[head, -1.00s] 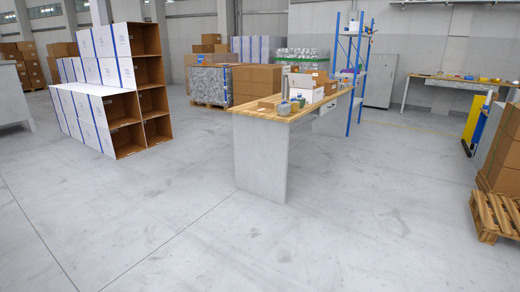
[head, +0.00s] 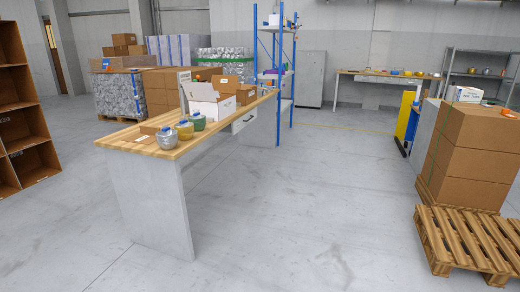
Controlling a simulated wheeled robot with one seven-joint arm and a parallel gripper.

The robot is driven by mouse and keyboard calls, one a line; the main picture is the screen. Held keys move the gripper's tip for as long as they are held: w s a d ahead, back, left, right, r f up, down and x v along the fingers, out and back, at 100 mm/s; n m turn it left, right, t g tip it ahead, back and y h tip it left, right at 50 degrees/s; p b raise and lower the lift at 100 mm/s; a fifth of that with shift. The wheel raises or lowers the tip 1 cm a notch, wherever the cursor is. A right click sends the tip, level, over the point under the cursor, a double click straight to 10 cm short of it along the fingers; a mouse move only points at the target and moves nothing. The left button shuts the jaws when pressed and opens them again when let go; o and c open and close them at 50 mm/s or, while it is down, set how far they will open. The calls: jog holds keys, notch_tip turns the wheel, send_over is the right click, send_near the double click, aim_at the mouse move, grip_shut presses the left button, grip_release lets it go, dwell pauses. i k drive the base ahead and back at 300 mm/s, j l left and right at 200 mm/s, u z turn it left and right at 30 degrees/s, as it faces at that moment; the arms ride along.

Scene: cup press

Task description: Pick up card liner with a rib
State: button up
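A small flat brown piece (head: 150,129) lies on the near end of the wooden-topped table (head: 118,142), left of the jars. It may be the card liner; it is too small to make out a rib. An open white box (head: 204,104) with its flap up stands farther back on the same table, and its inside is hidden. My gripper is not in view.
Several jars with blue lids, one silver (head: 167,138), stand near the table's right edge. Cardboard boxes (head: 228,84) stand behind. A carton stack (head: 470,150) and a wooden pallet (head: 470,240) are at right. The floor between (head: 310,200) is clear.

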aim_at(146, 136)
jog(key=i, duration=1.95)
jog(key=i+u, duration=0.15)
jog(key=i, duration=0.4)
jog(key=i+l+u, duration=0.15)
jog(key=i, duration=0.4)
jog(key=i+l+u, duration=0.15)
jog(key=i, duration=0.35)
jog(key=i+l+u, duration=0.2)
jog(key=i+u, duration=0.15)
jog(key=i+l+u, duration=0.7)
